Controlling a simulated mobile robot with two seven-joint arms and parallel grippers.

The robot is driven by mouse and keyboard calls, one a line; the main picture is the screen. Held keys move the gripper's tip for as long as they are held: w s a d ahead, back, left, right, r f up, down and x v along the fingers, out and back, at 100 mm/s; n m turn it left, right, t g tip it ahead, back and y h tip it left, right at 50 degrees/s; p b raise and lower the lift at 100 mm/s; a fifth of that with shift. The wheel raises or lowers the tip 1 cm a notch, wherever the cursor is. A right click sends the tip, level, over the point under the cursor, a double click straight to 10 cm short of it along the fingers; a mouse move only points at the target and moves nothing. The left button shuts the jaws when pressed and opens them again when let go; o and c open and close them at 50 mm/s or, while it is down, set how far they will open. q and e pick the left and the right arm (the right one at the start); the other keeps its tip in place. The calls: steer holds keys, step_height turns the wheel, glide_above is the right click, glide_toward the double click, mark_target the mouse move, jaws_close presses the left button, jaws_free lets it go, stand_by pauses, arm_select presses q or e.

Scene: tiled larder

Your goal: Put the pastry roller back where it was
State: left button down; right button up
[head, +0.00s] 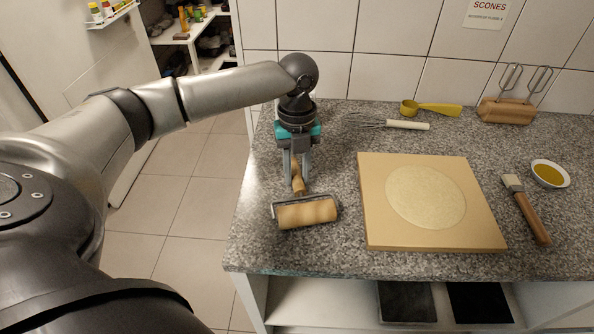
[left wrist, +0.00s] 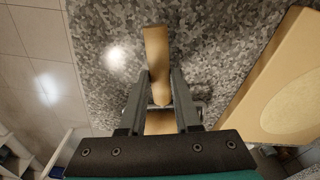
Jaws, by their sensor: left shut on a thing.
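The pastry roller has a pale wooden barrel (head: 306,213) in a metal frame and a wooden handle (head: 298,180). It is at the left end of the speckled grey worktop (head: 350,258), left of the board. My left gripper (head: 297,179) points down from above and is shut on the handle. In the left wrist view the handle (left wrist: 156,50) runs between the fingers (left wrist: 160,82), and part of the barrel (left wrist: 160,123) shows behind them. I cannot tell whether the roller touches the worktop. My right gripper is in neither view.
A tan board (head: 380,225) bears a round dough sheet (head: 425,196). Behind lie a whisk (head: 405,125), a yellow scoop (head: 435,108) and a wooden block with wire loops (head: 507,110). A brush (head: 527,212) and a bowl of yellow liquid (head: 550,174) are at the right.

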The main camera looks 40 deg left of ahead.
arm_select(q)
steer(key=shift+f, duration=0.55)
stand_by(0.8)
steer(key=c, duration=0.5)
jaws_free()
steer(key=shift+c, duration=0.2)
steer(key=shift+r, duration=0.1)
step_height(320, 180, up, 15)
steer(key=w+p, duration=0.1)
steer(key=p, duration=0.2)
steer(key=shift+a, duration=0.35)
